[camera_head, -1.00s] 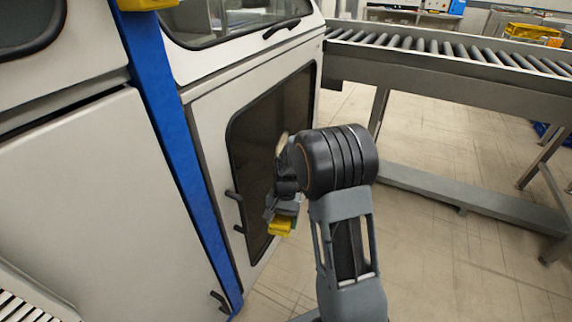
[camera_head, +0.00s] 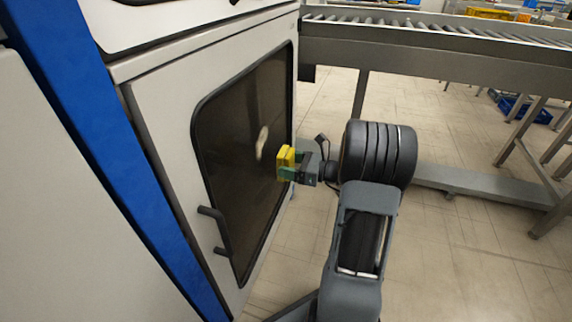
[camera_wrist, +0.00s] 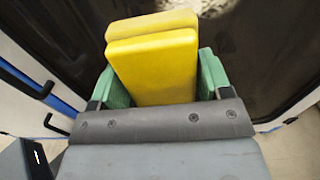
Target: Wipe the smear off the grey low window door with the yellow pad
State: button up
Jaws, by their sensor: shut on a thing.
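The grey low window door (camera_head: 160,130) has a dark window pane (camera_head: 240,205) in a black frame. A pale, elongated smear (camera_head: 262,142) shows on the upper right part of the pane. In the wrist view, the lower edge of the smear (camera_wrist: 205,5) shows at the top, just right of the pad. My gripper (camera_head: 285,164) is shut on the yellow pad (camera_head: 284,160), which also fills the middle of the wrist view (camera_wrist: 155,62) between the green fingers. The pad is in front of the pane, right of and slightly below the smear. I cannot tell whether it touches the glass.
A blue upright post (camera_head: 95,130) is left of the door. A roller conveyor (camera_head: 440,50) on metal legs runs behind at the right. Tiled floor (camera_head: 450,250) is open at the right.

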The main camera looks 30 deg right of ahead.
aim_at(268, 137)
jog(key=shift+w+a, duration=0.15)
jog(key=shift+w, duration=0.3)
jog(key=shift+b+x, duration=0.6)
jog(key=shift+x, duration=2.05)
jog(key=shift+x, duration=1.15)
jog(key=shift+r, duration=0.15)
jog(key=shift+w+d+p, duration=0.65)
jog(key=shift+w+d, duration=0.55)
jog(key=shift+d, duration=0.2)
jog(key=shift+w+d+p, duration=1)
jog(key=shift+w+d, duration=1.5)
jog(key=shift+d, duration=0.15)
jog(key=shift+w+r, duration=0.1)
jog(key=shift+a, duration=0.1)
